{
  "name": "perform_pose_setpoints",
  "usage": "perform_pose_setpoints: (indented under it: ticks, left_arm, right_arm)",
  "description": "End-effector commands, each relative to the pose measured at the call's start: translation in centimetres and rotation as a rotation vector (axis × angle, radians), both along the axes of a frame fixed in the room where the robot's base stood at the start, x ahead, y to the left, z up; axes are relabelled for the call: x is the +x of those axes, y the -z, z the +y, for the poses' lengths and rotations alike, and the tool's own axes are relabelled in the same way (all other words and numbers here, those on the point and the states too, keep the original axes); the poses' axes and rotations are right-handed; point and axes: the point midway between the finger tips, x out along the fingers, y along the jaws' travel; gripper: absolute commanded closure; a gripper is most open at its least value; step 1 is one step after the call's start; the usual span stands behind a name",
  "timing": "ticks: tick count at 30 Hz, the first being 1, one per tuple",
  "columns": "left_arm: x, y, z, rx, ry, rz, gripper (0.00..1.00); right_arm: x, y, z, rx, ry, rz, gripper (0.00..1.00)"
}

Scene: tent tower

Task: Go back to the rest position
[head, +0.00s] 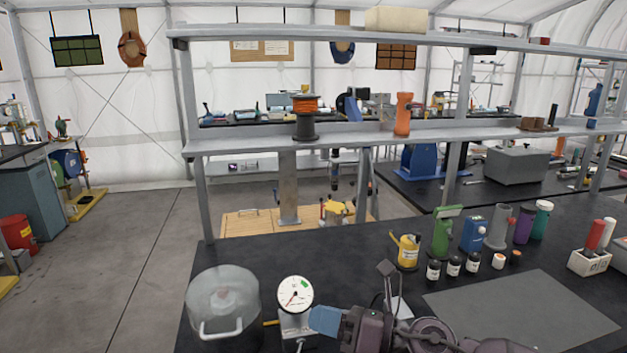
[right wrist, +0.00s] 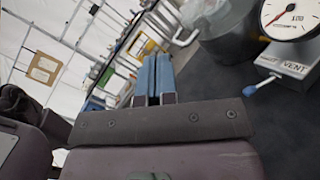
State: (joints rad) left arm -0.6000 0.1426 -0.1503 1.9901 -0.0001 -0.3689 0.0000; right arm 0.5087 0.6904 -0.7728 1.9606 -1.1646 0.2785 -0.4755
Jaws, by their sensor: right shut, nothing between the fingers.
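My right gripper (head: 326,320) reaches in from the bottom of the head view, over the black bench. Its blue fingers also show in the right wrist view (right wrist: 152,76), pressed together with nothing between them. It is just right of a round dial gauge (head: 295,293) on a grey box. The gauge (right wrist: 290,16) shows in the right wrist view too, above a box marked VENT (right wrist: 291,66) with a blue-tipped lever (right wrist: 262,87). I cannot tell whether the gripper touches the box. My left gripper is not in view.
A lidded metal pot (head: 223,308) stands left of the gauge. A yellow can (head: 405,252), small dark bottles and a green device (head: 446,232) stand behind my arm. A grey mat (head: 530,315) lies clear at the right. A shelf (head: 250,144) crosses above the bench.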

Motion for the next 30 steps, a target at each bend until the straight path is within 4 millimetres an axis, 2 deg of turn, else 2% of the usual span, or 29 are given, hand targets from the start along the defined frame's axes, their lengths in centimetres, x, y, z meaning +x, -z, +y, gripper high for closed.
perform_pose_setpoints:
  ticks: [3, 7, 11, 14, 17, 20, 22, 24, 30]
  left_arm:
    - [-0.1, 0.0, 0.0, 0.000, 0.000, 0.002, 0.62]
    - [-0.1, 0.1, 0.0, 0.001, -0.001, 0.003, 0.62]
    - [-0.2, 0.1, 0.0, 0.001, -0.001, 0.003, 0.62]
    - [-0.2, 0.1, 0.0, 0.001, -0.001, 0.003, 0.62]
    - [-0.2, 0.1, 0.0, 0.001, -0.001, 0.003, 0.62]
    - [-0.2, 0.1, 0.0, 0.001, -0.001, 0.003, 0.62]
    - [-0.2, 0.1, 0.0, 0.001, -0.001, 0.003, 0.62]
    - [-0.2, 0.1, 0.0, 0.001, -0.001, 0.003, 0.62]
    - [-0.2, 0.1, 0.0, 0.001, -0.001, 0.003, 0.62]
  right_arm:
    - [0.0, -1.4, -1.4, 0.272, 0.170, 0.196, 1.00]
    - [0.5, -1.7, -4.8, 0.549, 0.373, 0.422, 1.00]
    - [0.6, -0.2, -9.2, 0.802, 0.590, 0.656, 1.00]
    - [-0.1, 2.0, -12.8, 0.984, 0.766, 0.840, 1.00]
    - [-1.8, 5.0, -16.4, 1.152, 0.946, 1.025, 1.00]
    - [-4.5, 8.4, -19.6, 1.304, 1.135, 1.207, 1.00]
    - [-6.9, 10.8, -21.5, 1.403, 1.271, 1.332, 1.00]
    - [-9.6, 12.9, -23.0, 1.487, 1.399, 1.448, 1.00]
    - [-15.9, 16.5, -25.0, 1.629, 1.659, 1.671, 1.00]
